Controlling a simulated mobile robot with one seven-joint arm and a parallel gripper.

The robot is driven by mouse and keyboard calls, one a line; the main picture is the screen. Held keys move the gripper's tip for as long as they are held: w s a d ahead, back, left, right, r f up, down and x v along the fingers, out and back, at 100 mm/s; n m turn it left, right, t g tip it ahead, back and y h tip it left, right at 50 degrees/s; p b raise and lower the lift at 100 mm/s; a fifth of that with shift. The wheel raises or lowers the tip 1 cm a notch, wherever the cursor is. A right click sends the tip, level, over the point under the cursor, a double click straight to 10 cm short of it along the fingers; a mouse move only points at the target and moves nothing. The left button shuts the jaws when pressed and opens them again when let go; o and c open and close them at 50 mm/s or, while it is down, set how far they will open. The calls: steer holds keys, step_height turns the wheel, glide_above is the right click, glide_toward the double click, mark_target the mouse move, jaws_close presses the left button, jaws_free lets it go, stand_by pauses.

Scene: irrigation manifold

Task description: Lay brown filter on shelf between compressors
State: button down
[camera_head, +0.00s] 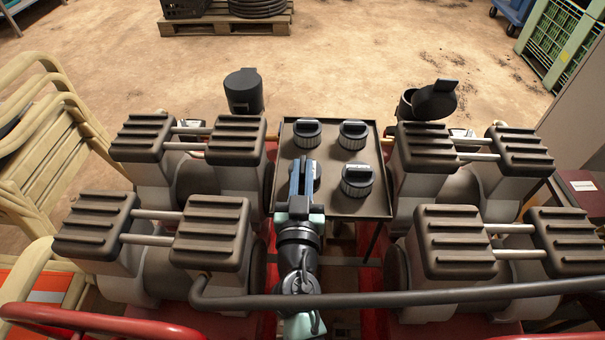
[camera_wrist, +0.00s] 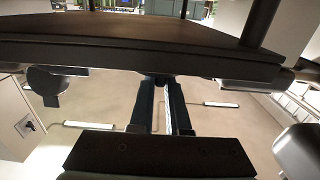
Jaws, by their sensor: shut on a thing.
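The shelf (camera_head: 332,206) is a dark rimmed tray between the left compressors (camera_head: 187,262) and the right compressors (camera_head: 405,262). Dark round filters with raised grips stand on it: one at back left (camera_head: 306,134), one at back right (camera_head: 352,135), one at front right (camera_head: 356,181). My gripper (camera_head: 300,174) is over the shelf's front left part, shut on another round filter (camera_head: 315,172) that is partly hidden behind the fingers. I cannot tell its brown colour or whether it touches the shelf. In the wrist view my fingers (camera_wrist: 162,85) reach a dark edge under a brown surface.
A dark rail (camera_head: 430,297) crosses in front. Ribbed compressor tops flank the shelf closely. Behind stand a closed black canister (camera_head: 243,90) and one with a raised lid (camera_head: 430,100). Beige chairs (camera_head: 45,150) are at left. The floor behind is mostly clear.

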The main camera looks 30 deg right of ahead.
steer(key=shift+f, duration=0.1)
steer(key=c, duration=0.9)
jaws_free()
steer(key=b+v, duration=0.2)
steer(key=v, duration=1)
steer(key=shift+r, duration=0.2)
